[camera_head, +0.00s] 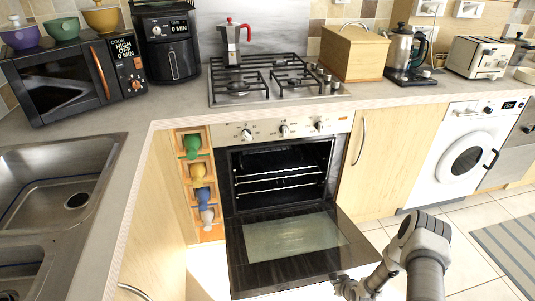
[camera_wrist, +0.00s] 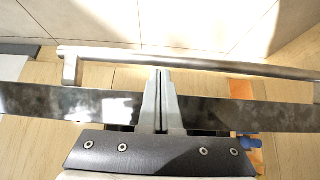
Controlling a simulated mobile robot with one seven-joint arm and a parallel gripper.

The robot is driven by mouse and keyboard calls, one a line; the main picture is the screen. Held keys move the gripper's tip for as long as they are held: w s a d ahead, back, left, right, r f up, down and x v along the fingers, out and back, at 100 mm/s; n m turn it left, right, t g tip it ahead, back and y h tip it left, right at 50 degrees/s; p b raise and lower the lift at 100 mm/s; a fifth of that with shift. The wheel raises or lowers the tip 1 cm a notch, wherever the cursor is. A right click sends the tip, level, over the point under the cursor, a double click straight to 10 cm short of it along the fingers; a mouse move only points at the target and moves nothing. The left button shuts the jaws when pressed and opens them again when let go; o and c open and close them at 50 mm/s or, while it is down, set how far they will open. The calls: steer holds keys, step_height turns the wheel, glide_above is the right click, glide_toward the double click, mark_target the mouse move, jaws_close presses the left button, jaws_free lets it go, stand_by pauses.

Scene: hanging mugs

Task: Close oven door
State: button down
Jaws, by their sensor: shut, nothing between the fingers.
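The oven (camera_head: 230,132) is built in under the hob, and its dark door (camera_head: 290,246) is open, folded down to the front. The door has a glass window in its middle. My gripper (camera_head: 345,287) is at the door's front right corner, low in the head view. In the wrist view, my gripper (camera_wrist: 161,72) is shut and empty. Its fingers overlap the door's black edge (camera_wrist: 100,103), and their tips end just short of the silver handle bar (camera_wrist: 200,64) in the picture. I cannot tell whether they touch the door.
Inside the oven are wire racks (camera_head: 275,180). A wooden rack (camera_head: 200,190) with several coloured items is left of the oven; a wooden cabinet (camera_head: 385,165) and a white washing machine (camera_head: 462,155) are to the right. The tiled floor (camera_head: 490,215) is open at the right, beside a grey striped rug (camera_head: 510,245).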

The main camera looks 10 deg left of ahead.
steer(key=shift+s+d+f, duration=0.15)
steer(key=shift+s+d, duration=0.1)
steer(key=shift+s, duration=0.5)
steer(key=shift+s+d+f, duration=0.1)
steer(key=shift+s+d, duration=0.15)
steer(key=shift+s, duration=0.45)
steer(key=shift+s+d+f, duration=0.15)
steer(key=shift+s+d, duration=0.1)
steer(key=shift+s, duration=0.5)
steer(key=p+v, duration=0.3)
steer(key=v, duration=1.4)
steer(key=shift+s+p, duration=0.2)
steer(key=shift+p, duration=0.2)
steer(key=shift+r, duration=0.1)
